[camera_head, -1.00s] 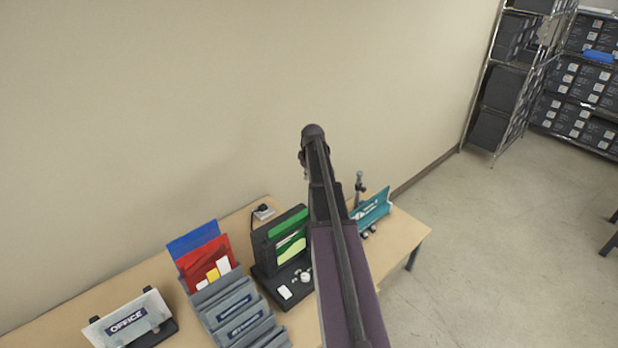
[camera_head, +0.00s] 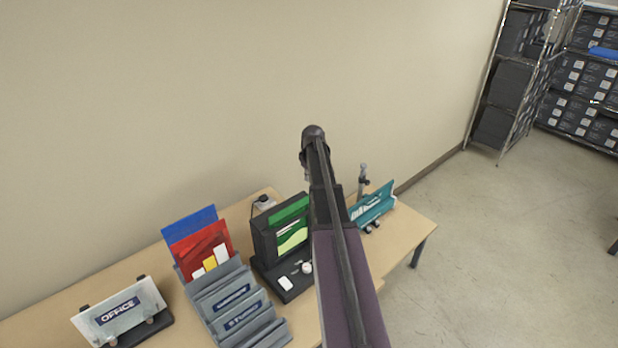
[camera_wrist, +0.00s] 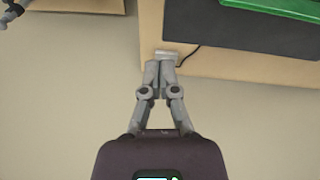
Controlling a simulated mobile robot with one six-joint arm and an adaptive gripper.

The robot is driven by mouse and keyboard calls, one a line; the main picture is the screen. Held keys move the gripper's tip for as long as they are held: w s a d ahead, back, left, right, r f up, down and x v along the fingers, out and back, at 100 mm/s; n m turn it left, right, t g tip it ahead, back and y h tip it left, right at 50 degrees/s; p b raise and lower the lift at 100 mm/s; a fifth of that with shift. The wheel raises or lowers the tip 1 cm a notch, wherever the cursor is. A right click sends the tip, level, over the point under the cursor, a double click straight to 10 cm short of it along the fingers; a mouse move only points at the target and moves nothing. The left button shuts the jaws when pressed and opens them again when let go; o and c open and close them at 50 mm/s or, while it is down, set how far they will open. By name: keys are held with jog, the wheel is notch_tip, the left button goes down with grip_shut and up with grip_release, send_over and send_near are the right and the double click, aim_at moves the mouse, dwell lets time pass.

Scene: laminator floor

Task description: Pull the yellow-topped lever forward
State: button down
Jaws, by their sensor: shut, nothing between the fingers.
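No yellow-topped lever shows in either view; my arm hides part of the table in the head view. A black machine (camera_head: 262,244) with a green panel, a white knob and a white button stands on the table left of my arm. Its dark body (camera_wrist: 250,30) and green edge also show at top right in the wrist view. My gripper (camera_wrist: 166,66) is shut and empty in the wrist view. Its fingertips overlap a small pale block (camera_wrist: 166,54) with a black cable at the table edge; I cannot tell whether they touch it.
On the wooden table (camera_head: 412,228) are a grey folder rack (camera_head: 222,290), an OFFICE sign holder (camera_head: 122,308), a teal holder (camera_head: 374,204) and a small metal stand (camera_head: 362,182). A plain wall stands behind. Metal shelves (camera_head: 505,90) with boxes are at the right; the floor between is clear.

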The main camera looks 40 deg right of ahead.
jog(key=shift+s+d+f+b, duration=0.2)
jog(key=shift+s+f, duration=0.1)
jog(key=shift+s, duration=0.3)
jog(key=shift+s+d+f+b, duration=0.15)
jog(key=shift+s+f, duration=0.15)
jog(key=shift+s, duration=0.25)
jog(key=shift+s+d+f+b, duration=0.1)
jog(key=shift+s+f+b, duration=0.15)
jog(key=shift+s, duration=0.35)
jog(key=shift+s+t, duration=0.4)
jog(key=shift+s, duration=0.05)
